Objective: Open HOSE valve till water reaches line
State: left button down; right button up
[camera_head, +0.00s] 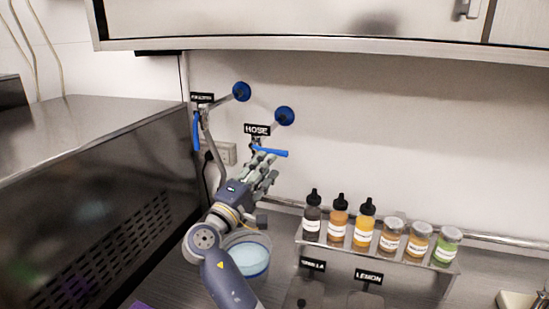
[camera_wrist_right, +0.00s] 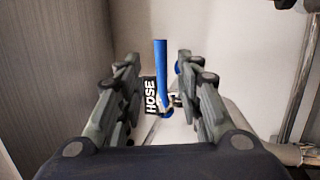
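The HOSE label (camera_head: 257,129) is on the back wall, with the blue HOSE valve handle (camera_head: 270,151) just below it, lying roughly sideways. My right gripper (camera_head: 267,170) is just below and in front of the handle. In the right wrist view its fingers (camera_wrist_right: 158,75) are spread, and the blue handle (camera_wrist_right: 160,62) shows upright in the gap beyond them, not gripped. A clear container (camera_head: 262,237) with pale blue liquid stands below, partly hidden by my right arm. I cannot make out a fill line. My left gripper is out of view.
A second valve with a blue handle (camera_head: 196,132) is left of HOSE. Blue round knobs (camera_head: 241,91) stick out above. A rack (camera_head: 375,255) with several bottles and jars stands at right. A steel cabinet (camera_head: 110,190) fills the left.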

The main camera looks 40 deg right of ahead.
jog(key=shift+v, duration=2.35)
jog(key=shift+f, duration=0.1)
